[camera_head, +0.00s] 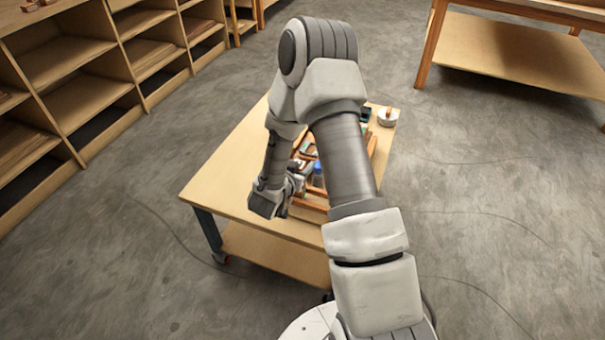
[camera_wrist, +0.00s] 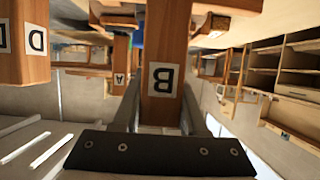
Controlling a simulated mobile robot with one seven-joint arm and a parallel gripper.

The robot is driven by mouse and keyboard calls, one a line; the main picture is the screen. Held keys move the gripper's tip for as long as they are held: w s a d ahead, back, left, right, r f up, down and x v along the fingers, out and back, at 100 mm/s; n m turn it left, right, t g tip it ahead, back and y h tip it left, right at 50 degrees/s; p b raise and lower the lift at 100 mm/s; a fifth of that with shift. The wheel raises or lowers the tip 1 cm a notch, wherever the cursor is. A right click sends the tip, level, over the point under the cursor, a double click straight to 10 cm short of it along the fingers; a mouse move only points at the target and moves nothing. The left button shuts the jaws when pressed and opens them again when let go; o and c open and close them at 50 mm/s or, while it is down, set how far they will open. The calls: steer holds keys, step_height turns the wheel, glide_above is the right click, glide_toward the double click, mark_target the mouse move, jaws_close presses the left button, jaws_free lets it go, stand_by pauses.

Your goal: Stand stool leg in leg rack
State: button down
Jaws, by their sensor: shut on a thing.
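My gripper (camera_wrist: 163,118) is shut on a square reddish-wood piece with a white label B (camera_wrist: 166,50), seen in the wrist view. It looks like a stool leg, and it runs from between the fingers up out of the picture. In the head view my gripper (camera_head: 268,202) is low over the left front part of the table, and my arm hides most of what it holds. Similar wooden pieces show in the wrist view, one labelled D (camera_wrist: 32,68) at the left and one labelled A (camera_wrist: 120,55) behind. I cannot tell which parts belong to the leg rack.
A wooden table (camera_head: 225,165) carries a wooden-framed tray (camera_head: 308,206) with a blue-capped bottle (camera_head: 318,172) and small items, partly behind my arm. A white round object (camera_head: 388,117) is at the back right corner. Shelves (camera_head: 75,65) stand left. The table's left side is clear.

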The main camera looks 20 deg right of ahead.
steer(key=shift+f, duration=1.2)
steer(key=shift+f+b, duration=0.15)
steer(key=shift+b, duration=0.25)
steer(key=shift+c, duration=2.2)
jaws_free()
